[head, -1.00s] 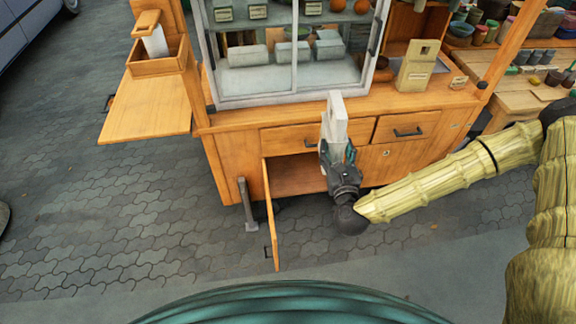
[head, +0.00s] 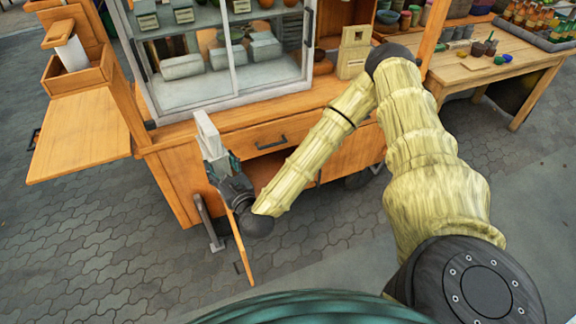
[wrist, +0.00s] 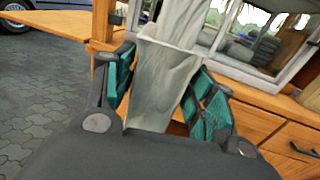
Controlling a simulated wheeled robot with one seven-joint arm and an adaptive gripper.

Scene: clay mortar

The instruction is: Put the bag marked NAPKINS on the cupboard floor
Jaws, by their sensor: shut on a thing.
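My gripper (head: 222,170) is shut on a pale grey-white bag (head: 208,134), which stands upright above the jaws in the head view. In the wrist view the bag (wrist: 165,80) is between the teal pads of my gripper (wrist: 165,98); no lettering shows on the side I see. The wooden cart has a low cupboard with its door (head: 240,245) swung open toward me. My gripper is in front of the cart near that door. The cupboard opening (head: 262,172) is partly hidden by my arm, and its floor is mostly out of sight.
A drawer (head: 262,143) with a dark handle is above the cupboard. A glass display case (head: 215,70) stands on the counter. A side shelf (head: 80,135) juts out at left, and a grey prop leg (head: 207,222) stands by the door. Paving in front is clear.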

